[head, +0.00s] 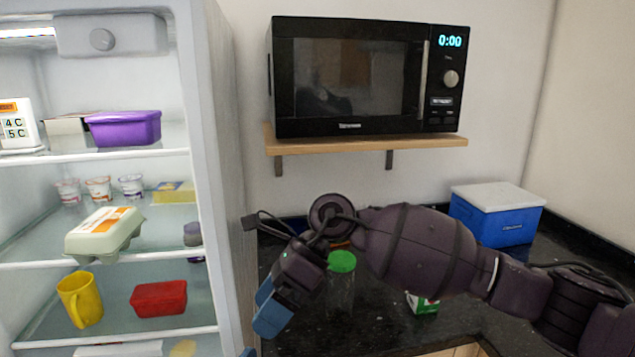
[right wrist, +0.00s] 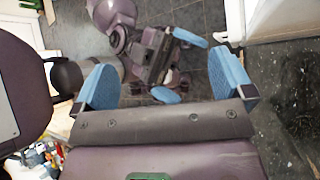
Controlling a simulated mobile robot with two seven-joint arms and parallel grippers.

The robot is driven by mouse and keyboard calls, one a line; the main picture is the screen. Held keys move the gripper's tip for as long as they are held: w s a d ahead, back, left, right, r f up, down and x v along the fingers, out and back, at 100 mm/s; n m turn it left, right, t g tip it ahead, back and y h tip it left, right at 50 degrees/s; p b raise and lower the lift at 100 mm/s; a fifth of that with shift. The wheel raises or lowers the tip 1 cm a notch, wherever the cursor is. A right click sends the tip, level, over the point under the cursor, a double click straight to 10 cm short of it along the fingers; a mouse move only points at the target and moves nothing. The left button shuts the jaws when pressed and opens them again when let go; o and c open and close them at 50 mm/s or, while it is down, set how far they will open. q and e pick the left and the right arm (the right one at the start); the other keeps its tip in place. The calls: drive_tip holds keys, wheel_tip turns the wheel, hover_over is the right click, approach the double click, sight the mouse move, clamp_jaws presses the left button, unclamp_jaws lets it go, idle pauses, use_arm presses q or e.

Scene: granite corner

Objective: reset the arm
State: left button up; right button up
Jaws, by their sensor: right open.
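My right arm reaches in from the right in the head view, over the dark counter. Its gripper (head: 258,336) hangs low beside the open fridge, with blue fingers pointing down and left. In the right wrist view my right gripper (right wrist: 165,82) has its two blue fingers wide apart with nothing between them. My left gripper (right wrist: 178,68) shows beyond it in the right wrist view, above the dark tiled floor. Its blue fingers are apart and appear empty. My left arm is not in the head view.
The open fridge (head: 218,200) stands at left, holding a yellow mug (head: 78,298), a red container (head: 158,299) and an egg carton (head: 103,232). A green-lidded jar (head: 341,280) is close behind my right arm. A blue cooler (head: 495,218) and a shelved microwave (head: 350,80) stand farther back.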

drive_tip(key=d+f+n+t+y, duration=0.1)
drive_tip(key=d+f+n+t, duration=0.85)
drive_tip(key=n, duration=0.65)
drive_tip(key=d+f+n+t+y, duration=0.1)
drive_tip(key=d+f+n+t, duration=0.5)
drive_tip(key=d+n+t, duration=0.65)
use_arm(q)
drive_tip(key=s+a+f+n+g+y, duration=0.1)
drive_tip(key=s+a+f+g+y, duration=0.2)
drive_tip(key=s+a+f, duration=0.4)
drive_tip(key=s+a+f+g+y, duration=0.3)
drive_tip(key=s+a+f, duration=0.4)
drive_tip(key=a+f, duration=0.7)
wheel_tip(320, 180, down, 2)
drive_tip(key=shift+s+n+g+y, duration=0.25)
drive_tip(key=shift+n+g+y, duration=0.15)
drive_tip(key=shift+g, duration=0.3)
use_arm(e)
drive_tip(key=s+d+f+m+g+h, duration=0.2)
drive_tip(key=s+d+f+m+h, duration=0.3)
drive_tip(key=s+f, duration=0.3)
drive_tip(key=s+d+f+m+g+h, duration=0.3)
drive_tip(key=s+d+f+m+h, duration=0.1)
drive_tip(key=s+d+f, duration=0.4)
wheel_tip(320, 180, down, 3)
drive_tip(key=shift+s+r+m+h, duration=0.2)
drive_tip(key=shift+s+m+h, duration=0.15)
drive_tip(key=shift+s+h, duration=0.15)
